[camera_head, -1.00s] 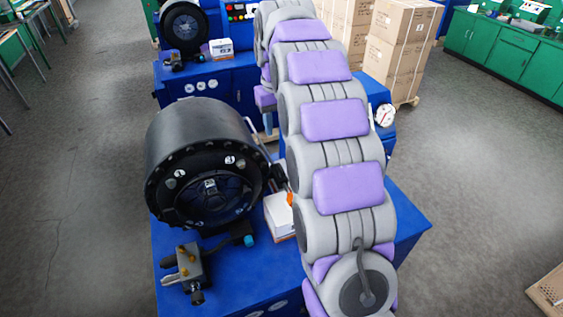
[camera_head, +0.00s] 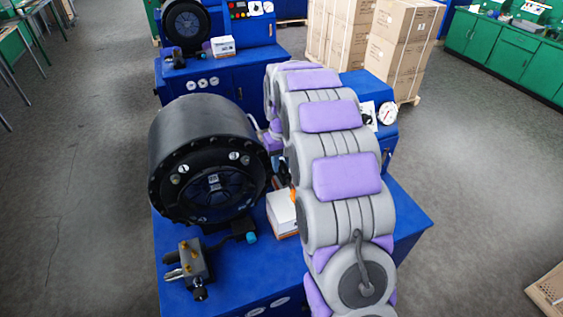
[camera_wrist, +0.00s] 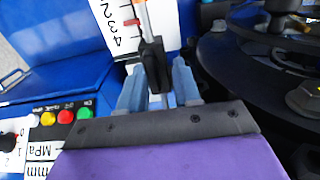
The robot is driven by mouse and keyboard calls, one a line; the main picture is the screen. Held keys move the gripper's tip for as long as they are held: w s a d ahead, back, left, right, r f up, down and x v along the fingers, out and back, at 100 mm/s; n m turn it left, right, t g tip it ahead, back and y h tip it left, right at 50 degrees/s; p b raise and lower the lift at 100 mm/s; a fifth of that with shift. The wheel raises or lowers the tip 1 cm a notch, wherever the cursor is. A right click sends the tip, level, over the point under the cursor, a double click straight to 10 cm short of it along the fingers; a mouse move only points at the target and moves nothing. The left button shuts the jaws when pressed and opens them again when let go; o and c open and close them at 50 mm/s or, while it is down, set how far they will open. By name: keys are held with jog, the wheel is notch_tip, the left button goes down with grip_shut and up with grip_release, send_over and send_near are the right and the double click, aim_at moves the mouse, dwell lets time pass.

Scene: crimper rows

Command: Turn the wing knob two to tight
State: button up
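A black upright piece (camera_wrist: 155,65), which looks like the wing of a knob, shows in the wrist view in front of a white scale plate (camera_wrist: 112,24) with numbers. An orange and silver pointer (camera_wrist: 143,16) rises above it. My gripper (camera_wrist: 158,82) has its two pale blue fingers on either side of the black piece. Whether they press on it is not clear. In the head view my gripper is hidden behind my grey and purple arm, and no wing knob can be made out there.
A large black crimper head (camera_head: 205,165) stands on a blue machine, left of my arm. A grey valve block (camera_head: 195,262) and a white box (camera_head: 282,212) lie nearby. Coloured buttons (camera_wrist: 65,117) and a small black dial (camera_wrist: 8,141) sit at left in the wrist view.

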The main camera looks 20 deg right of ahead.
jog(key=shift+w+d+f, duration=0.1)
jog(key=shift+d+f, duration=0.15)
jog(key=shift+d, duration=0.55)
jog(key=shift+c, duration=0.4)
jog(key=shift+a, duration=0.5)
jog(key=c, duration=0.6)
jog(key=shift+d, duration=0.15)
grip_shut()
